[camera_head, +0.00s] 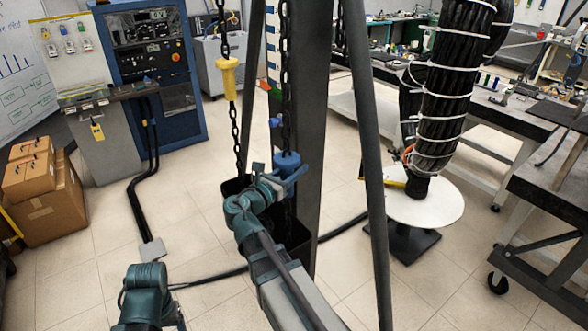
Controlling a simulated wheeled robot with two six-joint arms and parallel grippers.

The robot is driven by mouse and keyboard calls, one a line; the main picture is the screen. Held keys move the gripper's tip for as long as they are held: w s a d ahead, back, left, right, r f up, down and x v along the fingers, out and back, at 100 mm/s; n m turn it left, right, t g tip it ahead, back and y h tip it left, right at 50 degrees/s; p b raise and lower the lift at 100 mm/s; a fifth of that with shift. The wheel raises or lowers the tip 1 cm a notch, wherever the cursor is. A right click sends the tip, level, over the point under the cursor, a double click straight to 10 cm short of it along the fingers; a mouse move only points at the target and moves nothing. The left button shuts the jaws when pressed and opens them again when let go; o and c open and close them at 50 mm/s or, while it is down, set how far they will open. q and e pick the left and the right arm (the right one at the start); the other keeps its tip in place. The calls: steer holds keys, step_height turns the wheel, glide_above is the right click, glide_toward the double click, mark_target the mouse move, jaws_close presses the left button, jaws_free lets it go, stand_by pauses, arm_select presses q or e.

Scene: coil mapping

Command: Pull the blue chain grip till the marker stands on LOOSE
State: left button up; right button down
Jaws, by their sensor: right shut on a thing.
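The blue chain grip (288,163) hangs on a dark chain in front of the grey post. My right gripper (286,178) is shut on the blue grip from the front left, and its jaws partly hide the grip's lower part. A yellow grip (229,78) hangs higher on another chain to the left. A pale scale strip (273,45) with coloured bands stands beside the post. A small blue piece (275,122) shows below it, perhaps the marker; no lettering is readable. My left arm shows at the bottom left, but its fingers do not.
A dark bin (298,236) stands below the chains, partly behind my right arm. A slanted frame leg (371,170) is close on the right. A ribbed black hose (440,100) meets a round white plate (425,208). Black cables (205,281) cross the tiled floor.

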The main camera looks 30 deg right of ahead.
steer(key=shift+c, duration=2)
jaws_free()
steer(key=v, duration=1.4)
steer(key=shift+d, duration=0.1)
steer(key=s+a+f+m+g+y, duration=0.2)
steer(key=a+f+m+y, duration=0.25)
steer(key=f, duration=0.35)
steer(key=s+a+f+m+g+y, duration=0.2)
steer(key=s+a+f+m+y, duration=0.15)
steer(key=f+m, duration=0.35)
steer(key=s+a+f+m+g+y, duration=0.1)
steer(key=s+a+f+m+y, duration=0.2)
steer(key=a, duration=0.3)
steer(key=s+a+f+m+g+y, duration=0.2)
steer(key=s+a+f+m+y, duration=0.1)
steer(key=a, duration=0.3)
steer(key=shift+f+m+y, duration=0.45)
steer(key=shift+m+y, duration=0.1)
steer(key=shift+y, duration=0.15)
